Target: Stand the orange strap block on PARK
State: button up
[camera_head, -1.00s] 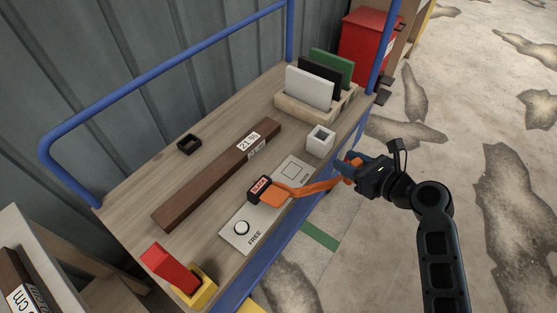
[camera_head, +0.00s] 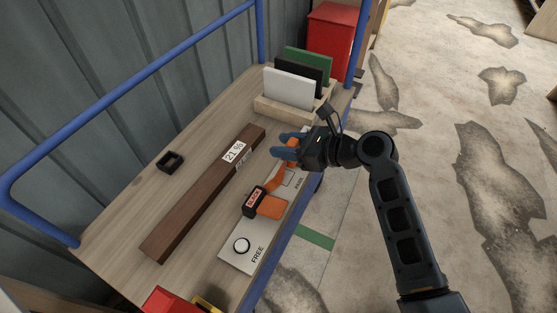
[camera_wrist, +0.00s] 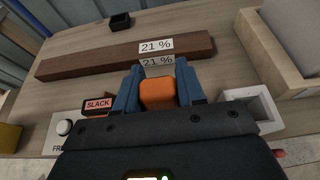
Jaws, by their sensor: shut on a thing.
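My gripper (camera_head: 286,145) is shut on the orange strap block (camera_wrist: 157,93), which sits between the blue fingers in the wrist view. In the head view the gripper is beyond the PARK end of the pale plate (camera_head: 232,259), seemingly above the bench. The PARK square (camera_head: 290,179) is partly covered by the orange strap (camera_head: 277,183). The strap runs from the block to a black SLACK display (camera_head: 254,202) with an orange base. A white button (camera_head: 241,245) sits by FREE at the plate's other end. The exact gap below the block is hidden.
A white square cup (camera_wrist: 262,105) stands right of my gripper in the wrist view. A brown beam (camera_head: 205,195) marked 21 % lies behind the plate. A wooden rack (camera_head: 284,110) holds upright panels. A small black box (camera_head: 170,161) stands at the back. Blue rails edge the bench.

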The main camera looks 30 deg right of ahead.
jog(key=shift+w+a+f+b, duration=0.1)
jog(key=shift+a+f+b, duration=0.15)
jog(key=shift+f, duration=0.6)
jog(key=shift+w+a+f+b, duration=0.15)
jog(key=shift+a+f, duration=0.15)
jog(key=shift+f, duration=0.5)
jog(key=shift+w+a+f+b, duration=0.1)
jog(key=shift+a+f+b, duration=0.15)
jog(key=shift+f, duration=0.6)
jog(key=shift+f, duration=0.1)
jog(key=o, duration=1.1)
jog(key=shift+o, duration=0.2)
